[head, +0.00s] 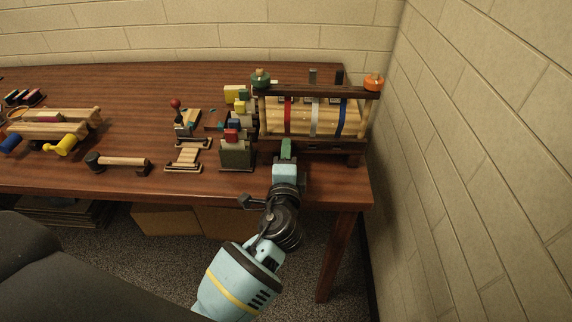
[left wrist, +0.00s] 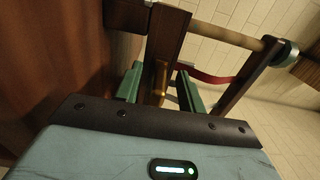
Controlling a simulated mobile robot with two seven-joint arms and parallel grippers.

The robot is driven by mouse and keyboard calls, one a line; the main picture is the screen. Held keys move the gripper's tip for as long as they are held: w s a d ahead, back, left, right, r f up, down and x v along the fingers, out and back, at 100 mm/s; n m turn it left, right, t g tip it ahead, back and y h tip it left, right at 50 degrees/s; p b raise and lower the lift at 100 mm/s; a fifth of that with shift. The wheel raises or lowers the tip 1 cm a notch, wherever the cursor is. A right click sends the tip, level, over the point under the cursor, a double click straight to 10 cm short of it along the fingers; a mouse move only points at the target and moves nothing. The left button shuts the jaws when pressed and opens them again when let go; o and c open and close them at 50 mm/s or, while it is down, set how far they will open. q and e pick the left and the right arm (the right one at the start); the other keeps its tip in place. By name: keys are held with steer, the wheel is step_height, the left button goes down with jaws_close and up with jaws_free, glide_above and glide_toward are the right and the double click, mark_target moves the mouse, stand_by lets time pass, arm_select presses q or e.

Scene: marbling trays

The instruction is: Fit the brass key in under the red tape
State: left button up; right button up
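The red tape (head: 288,116) runs down over the pale rolls in the wooden rack at the table's right end. Part of a red band also shows in the left wrist view (left wrist: 207,79). My left gripper (head: 287,150) is at the rack's front, just below the red tape. In the left wrist view its green fingers (left wrist: 160,90) stand apart, on either side of a dark wooden rack piece. A narrow brass-coloured piece (left wrist: 160,78) shows between them; I cannot tell whether it is the key or part of the rack. No brass key is clear in the head view. My right gripper is out of view.
The rack's dark top rail (head: 318,91) spans above the tapes. A white tape (head: 314,118) and a blue tape (head: 342,118) lie right of the red one. A grey-green box (head: 237,154) stands close left of my gripper. A wall closes the right side.

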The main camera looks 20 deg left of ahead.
arm_select(q)
steer(key=v, duration=0.6)
steer(key=shift+s+d+b, duration=0.1)
steer(key=shift+s+b, duration=0.2)
steer(key=shift+b, duration=0.05)
steer(key=shift+s+d, duration=0.15)
steer(key=shift+s, duration=0.4)
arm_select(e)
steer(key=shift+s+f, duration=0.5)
